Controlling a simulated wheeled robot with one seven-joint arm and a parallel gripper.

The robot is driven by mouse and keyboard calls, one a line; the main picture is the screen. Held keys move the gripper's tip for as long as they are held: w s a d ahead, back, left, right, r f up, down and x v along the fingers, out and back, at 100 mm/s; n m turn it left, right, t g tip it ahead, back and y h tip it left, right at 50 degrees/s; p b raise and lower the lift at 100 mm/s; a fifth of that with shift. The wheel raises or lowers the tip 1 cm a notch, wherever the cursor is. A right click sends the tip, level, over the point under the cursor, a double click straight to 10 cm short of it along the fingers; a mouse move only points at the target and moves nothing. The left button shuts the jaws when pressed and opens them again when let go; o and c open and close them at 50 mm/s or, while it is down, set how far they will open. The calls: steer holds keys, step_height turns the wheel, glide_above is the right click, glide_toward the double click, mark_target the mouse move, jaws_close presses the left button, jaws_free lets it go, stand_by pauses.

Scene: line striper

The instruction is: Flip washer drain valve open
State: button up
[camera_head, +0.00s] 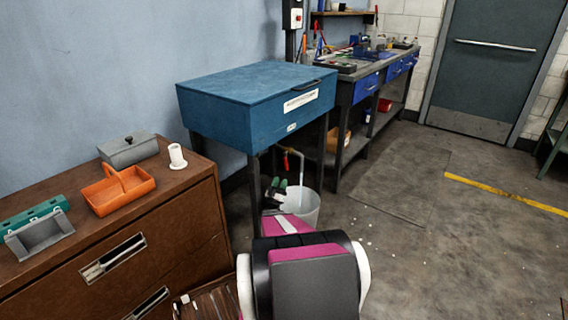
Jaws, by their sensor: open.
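The washer is a blue lidded cabinet (250,105) on dark legs, with its lid down. Under it a pale drain pipe (301,165) bends downward. A small red valve handle (286,161) hangs near the pipe's upper end; its exact angle is too small to tell. My gripper (277,184) is under the washer, with dark fingers and green tips spread apart and empty. In the picture it is just below and left of the red handle; no contact shows. My magenta and grey arm hides part of the area in front.
A pale bucket (304,207) stands on the floor beneath the pipe, close beside my gripper. A washer front leg (254,190) is just left of it. A brown cabinet (190,215) stands at left, and a workbench (346,105) behind. The floor at right is open.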

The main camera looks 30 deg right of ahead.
mark_target(286, 166)
steer(key=x, duration=1)
steer(key=shift+r, duration=0.1)
jaws_close()
